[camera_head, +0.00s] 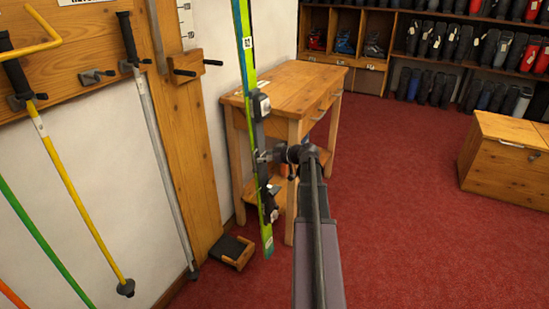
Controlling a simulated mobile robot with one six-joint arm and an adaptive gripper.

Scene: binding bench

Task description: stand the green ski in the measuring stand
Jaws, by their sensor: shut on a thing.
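The green ski (246,60) is upright, with a blue stripe, a number label and dark bindings. Its top runs out of the picture; its lower tip hangs above the red carpet. My gripper (266,157) is shut on the ski near the bindings; its fingers are small and partly hidden. The measuring stand (190,150) is a tall wooden board on the wall at left, with a scale at the top and two dark pegs (186,68). Its foot (233,252) is a low wooden box with a dark pad. The ski is to the right of the stand, apart from it.
A wooden table (300,88) stands close behind the ski. Poles hang from a wall rack (75,75) at left. A wooden chest (508,150) stands at right. Boot shelves (425,60) line the back. Open carpet (420,235) lies right of my arm.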

